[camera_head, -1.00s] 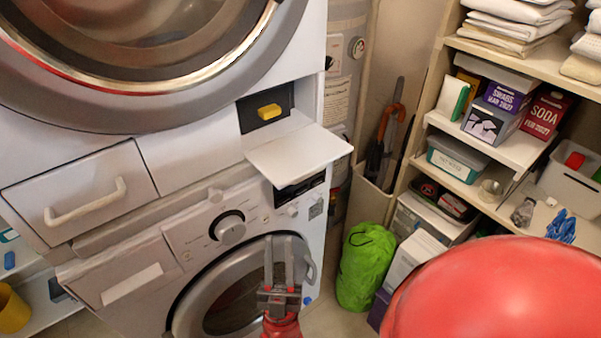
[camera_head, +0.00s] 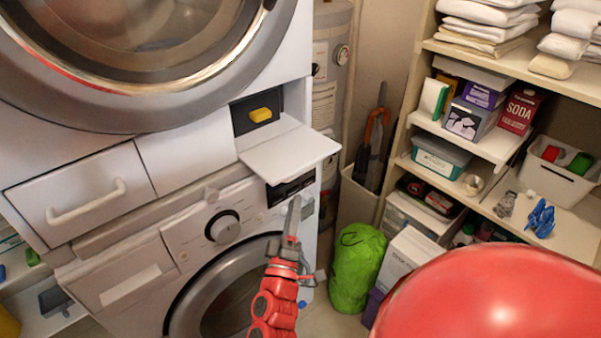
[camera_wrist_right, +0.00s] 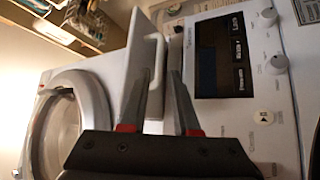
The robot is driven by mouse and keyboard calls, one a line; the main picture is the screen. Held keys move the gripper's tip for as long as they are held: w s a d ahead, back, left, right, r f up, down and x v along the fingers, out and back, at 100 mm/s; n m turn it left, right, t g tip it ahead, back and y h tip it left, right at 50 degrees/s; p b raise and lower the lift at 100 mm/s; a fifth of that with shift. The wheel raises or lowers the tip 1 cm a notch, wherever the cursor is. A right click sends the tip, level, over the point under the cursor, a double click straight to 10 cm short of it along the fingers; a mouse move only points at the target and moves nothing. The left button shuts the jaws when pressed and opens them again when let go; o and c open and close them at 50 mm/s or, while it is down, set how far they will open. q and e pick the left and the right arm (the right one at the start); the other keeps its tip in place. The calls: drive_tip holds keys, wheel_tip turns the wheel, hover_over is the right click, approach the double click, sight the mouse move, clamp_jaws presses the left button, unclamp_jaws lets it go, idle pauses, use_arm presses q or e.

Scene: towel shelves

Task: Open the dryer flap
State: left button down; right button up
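The upper machine (camera_head: 200,75) has a white flap (camera_head: 290,152) that stands folded down, sticking out nearly level. Behind it a dark recess with a yellow block (camera_head: 265,114) shows. My right gripper (camera_head: 293,215) is below the flap, in front of the lower machine, apart from the flap and seen edge-on with its fingers pointing up. In the right wrist view my right gripper (camera_wrist_right: 158,85) is open, with nothing held between its fingers. A white panel and a curved white handle (camera_wrist_right: 156,75) show beyond the fingers. My left gripper is not in view.
The lower machine (camera_head: 130,270) has a knob, a dark display (camera_wrist_right: 220,55) and a round door. A drawer with a handle (camera_head: 85,205) is left of the recess. A green bag (camera_head: 357,265) and shelves (camera_head: 480,140) stand at the right.

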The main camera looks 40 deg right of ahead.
sight(291, 160)
drive_tip(key=x, duration=0.9)
drive_tip(key=shift+w+d+r, duration=0.2)
drive_tip(key=shift+w, duration=0.05)
clamp_jaws()
idle(0.9)
